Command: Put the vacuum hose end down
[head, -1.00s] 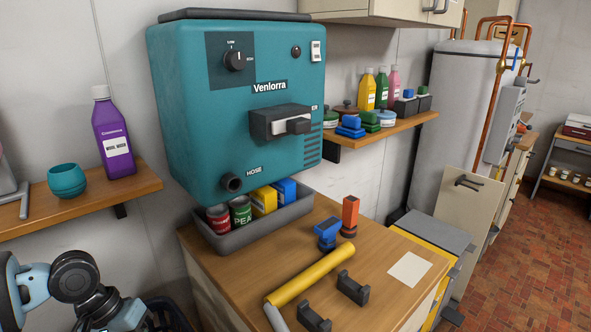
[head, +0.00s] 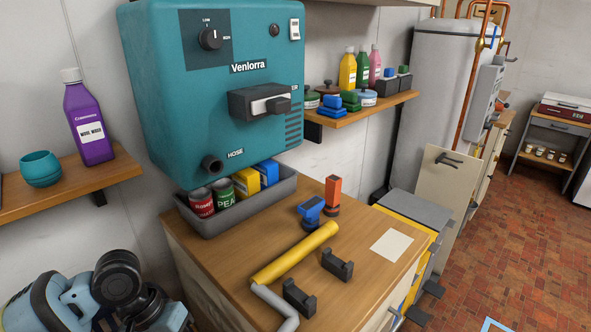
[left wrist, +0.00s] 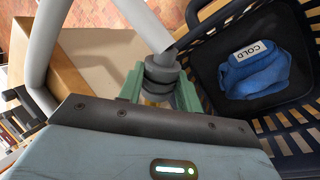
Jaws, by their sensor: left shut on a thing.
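The yellow vacuum wand (head: 295,252) lies on the wooden counter, with the grey hose (head: 274,305) running from its near end out of the bottom of the head view. In the left wrist view, the green fingers of my left gripper (left wrist: 160,88) are shut on the dark ribbed cuff of the hose end (left wrist: 160,70). The grey hose (left wrist: 140,22) rises from that cuff and loops to the left. In the head view only my left arm shows, at lower left; its fingers are hidden. The teal vacuum unit (head: 215,110) has an empty-looking round HOSE port (head: 212,166).
Two dark cradles (head: 336,264) stand on the counter beside the wand. A grey bin (head: 240,214) of cans and boxes sits under the unit. Bare counter lies around the white sheet (head: 391,246).

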